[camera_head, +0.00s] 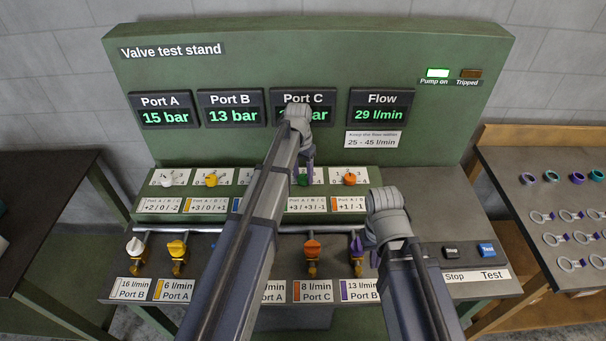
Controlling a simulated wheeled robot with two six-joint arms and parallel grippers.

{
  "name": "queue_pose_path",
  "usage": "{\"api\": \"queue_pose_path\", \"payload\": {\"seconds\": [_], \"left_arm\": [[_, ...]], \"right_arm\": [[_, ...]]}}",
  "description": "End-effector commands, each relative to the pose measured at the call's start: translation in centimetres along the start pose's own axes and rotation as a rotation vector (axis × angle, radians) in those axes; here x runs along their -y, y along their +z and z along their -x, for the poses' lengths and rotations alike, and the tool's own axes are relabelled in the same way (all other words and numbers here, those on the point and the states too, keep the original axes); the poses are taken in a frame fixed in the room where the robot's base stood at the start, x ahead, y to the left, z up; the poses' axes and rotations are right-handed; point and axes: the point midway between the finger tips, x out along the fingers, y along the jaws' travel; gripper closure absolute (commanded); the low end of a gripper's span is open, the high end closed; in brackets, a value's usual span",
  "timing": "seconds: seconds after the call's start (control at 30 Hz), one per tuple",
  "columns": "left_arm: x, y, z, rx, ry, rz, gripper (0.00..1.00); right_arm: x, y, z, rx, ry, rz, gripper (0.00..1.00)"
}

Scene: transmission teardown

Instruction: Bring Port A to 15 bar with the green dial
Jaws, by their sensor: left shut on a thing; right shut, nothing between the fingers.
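The green dial (304,180) sits in the dial row of the valve test stand, with its label "+3 / +3 / -1" below it. My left gripper (306,170) reaches down from above and is shut on the green dial. The Port A display (165,117) reads 15 bar. The Port B display (233,115) reads 13 bar. The Port C display (318,99) is partly hidden by my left arm. My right gripper (371,238) is shut and empty, low beside the purple valve (357,246), mostly hidden by its own wrist.
The Flow display (382,115) reads 29 l/min, above a "25 - 45 l/min" card (373,140). White (166,180), yellow (211,180) and orange (349,179) dials share the row. Valves line the front. Stop (451,251) and Test (487,250) buttons are at right. The pump-on lamp (437,73) is lit.

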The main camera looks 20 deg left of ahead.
Motion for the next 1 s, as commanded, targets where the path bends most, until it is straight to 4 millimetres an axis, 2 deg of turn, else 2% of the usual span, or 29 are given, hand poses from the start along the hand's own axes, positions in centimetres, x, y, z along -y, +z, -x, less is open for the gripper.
{"api": "queue_pose_path", "payload": {"seconds": [0.37, 0.4, 0.67, 1.0], "left_arm": [[-0.01, -0.01, 0.0, 0.0, 0.0, -0.004, 1.0], [-0.01, -0.01, 0.0, 0.0, 0.0, -0.004, 0.48], [0.0, -0.01, 0.0, 0.0, 0.0, -0.004, 0.19], [-0.01, 0.0, 0.25, 0.0, 0.0, -0.003, 0.19]], "right_arm": [[0.0, 0.0, 0.0, 0.0, 0.0, 0.0, 1.0], [0.0, 0.0, 0.0, 0.0, 0.0, 0.0, 1.0], [0.0, 0.0, 0.0, 0.0, 0.0, 0.0, 1.0], [-0.02, 0.01, 0.24, 0.0, 0.0, 0.0, 1.0]]}}
